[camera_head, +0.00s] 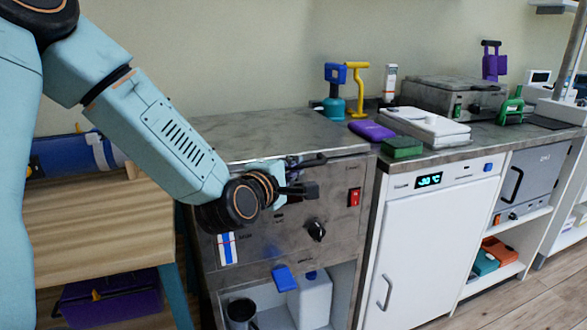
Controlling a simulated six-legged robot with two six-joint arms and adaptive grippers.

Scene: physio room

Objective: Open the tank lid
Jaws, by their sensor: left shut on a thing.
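The tank (335,215) is a grey steel unit with a front panel that carries a red switch and a black knob. Its flat grey lid (285,132) lies level on top and looks closed. A dark handle (314,160) sticks out at the lid's front edge. My left gripper (298,186) is at this front edge, just below the lid, and is shut on the handle. My wrist and the gripper's body hide part of the handle and of the panel, so the exact grip is hard to see. My right gripper is not in view.
Right of the tank stands a white cabinet (425,245) with a display. Its counter holds a purple block (371,130), a green block (402,148), a white device (425,127) and a steel box (452,95). A wooden bench (105,220) is at left. The lid's top is bare.

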